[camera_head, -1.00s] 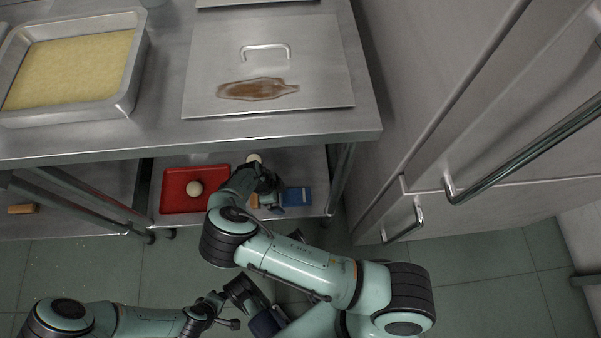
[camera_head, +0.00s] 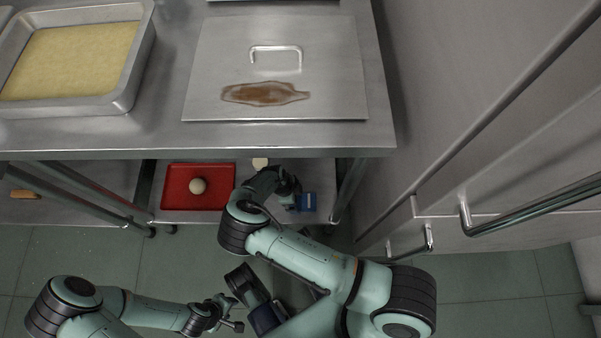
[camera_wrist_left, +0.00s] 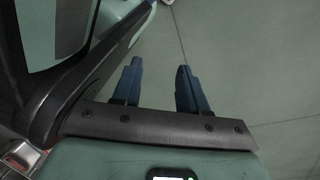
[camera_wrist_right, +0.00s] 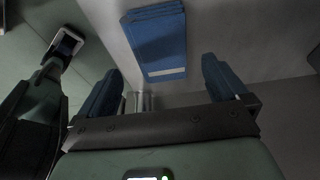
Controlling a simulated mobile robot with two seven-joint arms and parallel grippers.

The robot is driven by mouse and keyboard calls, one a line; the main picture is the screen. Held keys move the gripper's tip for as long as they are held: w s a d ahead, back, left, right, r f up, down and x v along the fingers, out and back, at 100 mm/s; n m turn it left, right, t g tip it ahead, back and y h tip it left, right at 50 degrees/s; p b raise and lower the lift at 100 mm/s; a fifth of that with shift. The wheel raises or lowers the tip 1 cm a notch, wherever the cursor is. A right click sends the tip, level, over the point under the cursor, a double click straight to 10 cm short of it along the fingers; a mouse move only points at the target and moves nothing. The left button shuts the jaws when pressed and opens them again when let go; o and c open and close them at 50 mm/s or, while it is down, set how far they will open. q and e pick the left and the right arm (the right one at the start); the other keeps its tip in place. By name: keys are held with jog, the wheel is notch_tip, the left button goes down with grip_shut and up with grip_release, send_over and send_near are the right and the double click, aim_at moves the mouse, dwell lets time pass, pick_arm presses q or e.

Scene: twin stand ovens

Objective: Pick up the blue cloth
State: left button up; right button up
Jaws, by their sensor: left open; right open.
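The blue cloth (camera_head: 308,202) is a folded rectangle on the lower shelf, near the shelf's right end. My right gripper (camera_head: 291,188) is at its left side in the head view and partly covers it. In the right wrist view the cloth (camera_wrist_right: 157,42) lies just beyond the open fingers (camera_wrist_right: 160,72), with a pale stripe along its near edge. No cloth shows between the fingers. My left gripper is open and empty over the green floor in the left wrist view (camera_wrist_left: 157,72), away from the cloth.
The steel table (camera_head: 150,140) overhangs the lower shelf, with a leg (camera_head: 348,190) right of the cloth. A red tray (camera_head: 174,190) with a pale ball (camera_head: 197,186) sits left of my right gripper. A pale round thing (camera_head: 260,163) stands behind it. A cabinet (camera_head: 470,130) fills the right.

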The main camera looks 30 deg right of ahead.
aim_at(301, 201)
jog(key=b+x, duration=0.1)
jog(key=x, duration=0.3)
jog(key=shift+d+f+b, duration=0.2)
jog(key=shift+f+b, duration=0.1)
jog(key=shift+f, duration=0.05)
pick_arm(q)
jog(key=s, duration=0.1)
jog(key=s+f, duration=0.1)
jog(key=s+g, duration=0.1)
jog(key=shift+s+a+f, duration=0.15)
jog(key=shift+a+f, duration=0.05)
jog(key=shift+f, duration=0.05)
pick_arm(e)
jog(key=c, duration=1)
jog(key=shift+c, duration=0.3)
jog(key=shift+r, duration=0.1)
pick_arm(q)
jog(key=w+d+r+t+p, duration=0.1)
jog(key=w+r+t+p, duration=0.2)
jog(key=w, duration=0.8)
notch_tip(301, 201, up, 4)
jog(key=p, duration=0.2)
jog(key=shift+d+r+m+t+p, duration=0.2)
jog(key=shift+m+t+p, duration=0.1)
jog(key=shift+t, duration=0.1)
pick_arm(e)
notch_tip(301, 201, up, 18)
